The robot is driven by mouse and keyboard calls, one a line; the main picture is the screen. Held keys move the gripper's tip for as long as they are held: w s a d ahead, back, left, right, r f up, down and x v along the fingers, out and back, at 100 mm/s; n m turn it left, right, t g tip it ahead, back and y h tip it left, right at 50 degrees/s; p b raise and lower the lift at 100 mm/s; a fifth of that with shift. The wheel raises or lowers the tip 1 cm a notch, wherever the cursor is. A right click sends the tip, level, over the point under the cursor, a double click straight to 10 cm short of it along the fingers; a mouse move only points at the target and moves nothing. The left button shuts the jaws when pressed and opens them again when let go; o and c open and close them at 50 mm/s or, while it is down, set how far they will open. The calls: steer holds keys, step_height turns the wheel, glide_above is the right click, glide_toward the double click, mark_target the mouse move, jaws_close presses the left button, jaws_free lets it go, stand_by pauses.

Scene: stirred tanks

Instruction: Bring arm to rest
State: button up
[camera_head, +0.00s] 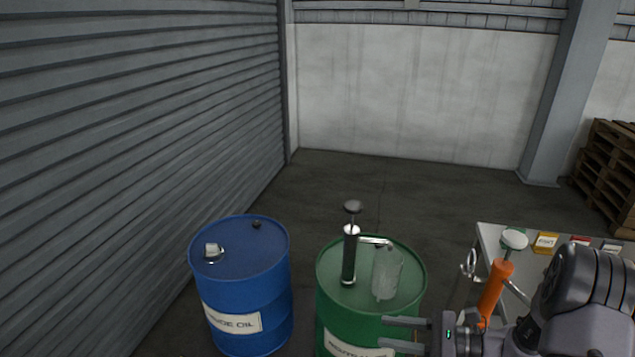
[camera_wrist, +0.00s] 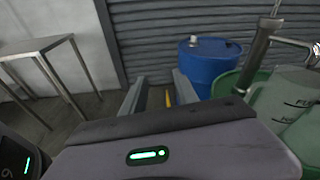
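My gripper (camera_head: 384,332) is at the lower right in the head view, its two fingers pointing left in front of the green drum (camera_head: 330,300). The fingers are apart with nothing between them; the wrist view also shows the gap between the fingers (camera_wrist: 158,92). A dark hand pump (camera_head: 349,255) stands upright on the green drum. A translucent jug (camera_head: 386,274) is at the pump's spout, above the drum's lid; whether it hangs or stands I cannot tell. The jug (camera_wrist: 290,98) also shows at the right of the wrist view, apart from my fingers.
A blue drum (camera_head: 240,285) stands left of the green one. An orange pump (camera_head: 495,290) is at the right, by a metal table (camera_head: 495,240) with small boxes, one of them yellow (camera_head: 545,243). A shutter wall (camera_head: 140,150) is left; the floor behind the drums is clear.

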steer(key=s+a+r+n+g+h, duration=0.55)
steer(key=s+a+r+n, duration=0.3)
steer(key=s+r, duration=0.35)
steer(key=s+d+r+n+t+h, duration=0.2)
steer(key=s+r+n+t+h, duration=0.4)
steer(key=s, duration=0.3)
steer(key=shift+s+d+r+n+h, duration=0.15)
steer(key=shift+s+r+n+h, duration=0.1)
steer(key=shift+r+n+h, duration=0.3)
